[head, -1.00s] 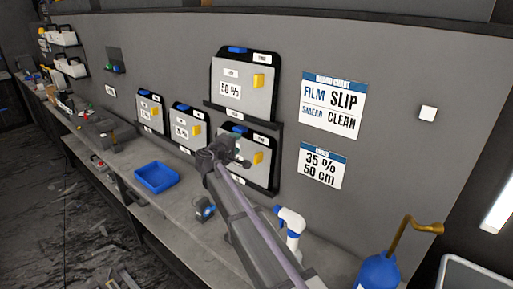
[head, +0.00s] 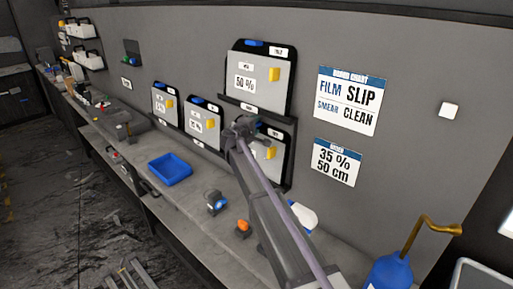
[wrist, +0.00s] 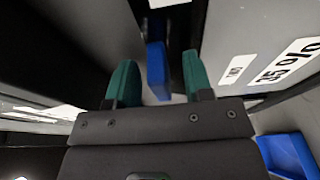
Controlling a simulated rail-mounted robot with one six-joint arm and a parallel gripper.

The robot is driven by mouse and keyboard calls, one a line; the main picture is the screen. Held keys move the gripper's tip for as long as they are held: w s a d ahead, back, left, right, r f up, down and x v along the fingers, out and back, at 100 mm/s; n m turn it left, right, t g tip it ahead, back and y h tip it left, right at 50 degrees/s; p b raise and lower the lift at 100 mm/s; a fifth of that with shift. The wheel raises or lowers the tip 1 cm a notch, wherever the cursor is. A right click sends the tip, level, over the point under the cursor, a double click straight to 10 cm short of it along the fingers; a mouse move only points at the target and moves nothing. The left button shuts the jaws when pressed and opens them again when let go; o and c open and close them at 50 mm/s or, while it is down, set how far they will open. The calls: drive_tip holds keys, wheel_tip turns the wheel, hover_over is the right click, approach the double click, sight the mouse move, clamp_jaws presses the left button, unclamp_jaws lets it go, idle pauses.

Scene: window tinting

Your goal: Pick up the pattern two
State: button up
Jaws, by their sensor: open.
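In the wrist view, a pale sheet (wrist: 222,32) at the right carries a label reading TWO and a large card that appears to read 35 %. My gripper (wrist: 155,70) is open, its two green fingers on either side of a blue tab (wrist: 158,72); I cannot tell whether they touch it. In the head view, my gripper (head: 243,125) is at the wall, at the upper left of the lower right panel (head: 264,170), partly hiding it. The lower middle panel (head: 203,143) is just left of it. Their small labels are too small to read in the head view.
An upper panel (head: 262,95) marked 50 % hangs above my gripper on a dark ledge. A blue tray (head: 170,168) lies on the bench, with a small blue-grey item (head: 215,201) and an orange item (head: 243,226). A spray bottle (head: 304,216) stands partly behind my arm.

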drive_tip(key=shift+c, duration=0.5)
clamp_jaws()
